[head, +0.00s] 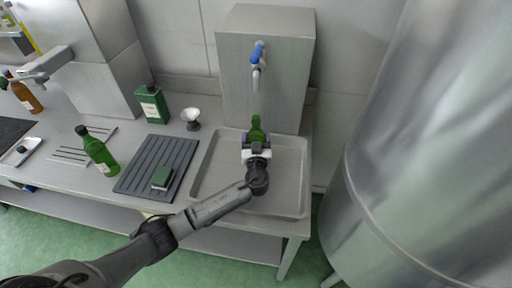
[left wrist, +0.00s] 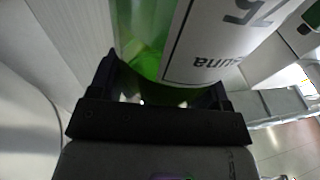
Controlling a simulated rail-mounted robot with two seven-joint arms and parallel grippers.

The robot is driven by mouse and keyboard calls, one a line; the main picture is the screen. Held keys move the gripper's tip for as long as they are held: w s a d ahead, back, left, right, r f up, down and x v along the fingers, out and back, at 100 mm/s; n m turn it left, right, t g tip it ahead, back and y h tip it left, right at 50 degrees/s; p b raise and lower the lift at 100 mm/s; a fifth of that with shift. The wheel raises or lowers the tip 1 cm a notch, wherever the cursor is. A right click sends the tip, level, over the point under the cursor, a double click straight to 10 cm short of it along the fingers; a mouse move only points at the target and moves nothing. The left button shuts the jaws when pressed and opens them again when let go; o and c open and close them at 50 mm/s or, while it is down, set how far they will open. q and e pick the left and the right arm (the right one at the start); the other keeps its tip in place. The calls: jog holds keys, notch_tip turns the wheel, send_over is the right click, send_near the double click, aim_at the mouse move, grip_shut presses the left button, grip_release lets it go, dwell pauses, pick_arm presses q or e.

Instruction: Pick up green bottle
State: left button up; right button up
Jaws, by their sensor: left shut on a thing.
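A green bottle (head: 256,126) is over the metal tray below the blue-handled tap, with its neck pointing away from me. My left gripper (head: 256,146) is shut around its body and hides its lower part in the head view. In the left wrist view, the green glass (left wrist: 148,35) and a white label (left wrist: 220,40) with dark lettering fill the space between the fingers. I cannot tell whether the bottle touches the tray. Another green bottle (head: 98,152) with a dark cap is on the counter at the left. My right gripper is not in view.
The shallow metal tray (head: 292,190) lies before a steel tank with a tap (head: 257,54). Left of it are a ribbed dark mat (head: 139,182), a small green block (head: 162,177), a white cup (head: 190,114) and a green tin (head: 152,105). A large steel vessel (head: 430,150) stands right.

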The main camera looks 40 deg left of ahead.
pick_arm(q)
jog(key=shift+r, duration=0.1)
jog(key=c, duration=0.4)
